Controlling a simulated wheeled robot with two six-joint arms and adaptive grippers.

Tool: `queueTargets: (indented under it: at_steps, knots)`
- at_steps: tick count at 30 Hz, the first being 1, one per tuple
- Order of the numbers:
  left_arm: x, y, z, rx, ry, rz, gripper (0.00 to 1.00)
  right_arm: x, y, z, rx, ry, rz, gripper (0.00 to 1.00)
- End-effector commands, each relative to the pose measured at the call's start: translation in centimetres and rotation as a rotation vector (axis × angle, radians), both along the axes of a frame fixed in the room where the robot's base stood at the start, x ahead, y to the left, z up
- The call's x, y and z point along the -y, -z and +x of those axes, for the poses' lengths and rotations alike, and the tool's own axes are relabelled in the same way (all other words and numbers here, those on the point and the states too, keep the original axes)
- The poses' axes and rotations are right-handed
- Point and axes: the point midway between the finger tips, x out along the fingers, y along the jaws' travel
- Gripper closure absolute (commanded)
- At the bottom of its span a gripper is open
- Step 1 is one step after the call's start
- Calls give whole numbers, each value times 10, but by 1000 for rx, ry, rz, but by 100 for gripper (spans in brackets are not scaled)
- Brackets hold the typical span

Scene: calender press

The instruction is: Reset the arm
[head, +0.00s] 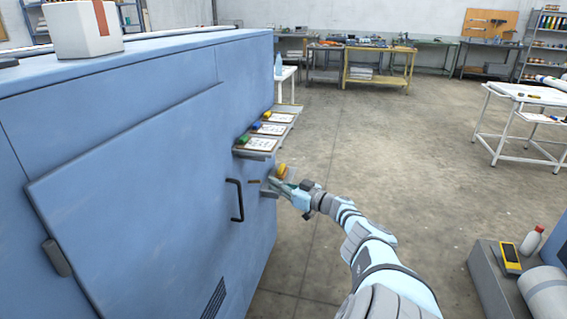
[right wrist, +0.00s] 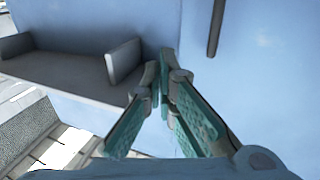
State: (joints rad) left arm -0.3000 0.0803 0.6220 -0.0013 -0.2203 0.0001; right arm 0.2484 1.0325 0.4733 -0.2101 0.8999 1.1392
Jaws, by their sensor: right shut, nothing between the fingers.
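My right arm reaches in from the lower right of the head view. Its right gripper (head: 272,187) is at the front of the blue machine (head: 150,165), just right of the black door handle (head: 236,200). The right wrist view shows the green-padded fingers of the right gripper (right wrist: 165,58) shut and empty, close to the blue panel (right wrist: 265,60). A yellow-orange rounded part (head: 281,170) shows just above the gripper. I cannot tell whether the fingers touch the machine. My left gripper is not in view.
A grey ledge (head: 262,154) with cards and coloured knobs juts out above the gripper. A dark bar (right wrist: 215,25) shows in the right wrist view. A taped box (head: 80,32) sits on the machine. Open floor (head: 400,150) lies to the right, before a white table (head: 520,92).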

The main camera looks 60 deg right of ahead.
Motion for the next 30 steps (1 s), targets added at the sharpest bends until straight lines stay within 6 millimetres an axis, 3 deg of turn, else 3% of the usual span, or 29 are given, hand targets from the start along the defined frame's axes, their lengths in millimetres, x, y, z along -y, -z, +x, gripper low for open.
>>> queueTargets:
  at_steps: [4,13,15,17,18,20,21,23,24,26,27,29,30]
  knots:
    - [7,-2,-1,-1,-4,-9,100,3,1,-12,0,0,-1,100]
    - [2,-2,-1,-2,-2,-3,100,3,2,-12,-2,1,-18,100]
    - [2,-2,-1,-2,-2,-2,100,15,7,-14,-37,54,-108,100]
    - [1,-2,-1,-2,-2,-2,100,41,19,-18,-123,174,-258,100]
    - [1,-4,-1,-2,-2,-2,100,48,49,-21,-220,252,-331,100]
    - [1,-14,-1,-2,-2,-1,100,39,103,-32,-378,312,-385,100]
    - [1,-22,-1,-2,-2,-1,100,26,142,-45,-490,327,-404,100]
    - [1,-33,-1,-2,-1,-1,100,-4,198,-69,-654,324,-415,100]
    - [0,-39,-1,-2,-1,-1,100,-28,233,-89,-758,309,-413,100]
    - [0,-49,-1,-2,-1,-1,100,-68,279,-121,-900,271,-399,100]
    - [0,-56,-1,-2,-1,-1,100,-97,305,-144,-988,239,-384,100]
    - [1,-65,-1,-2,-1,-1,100,-145,339,-181,-1108,187,-351,100]
    - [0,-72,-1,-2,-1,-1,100,-179,357,-206,-1178,149,-321,100]
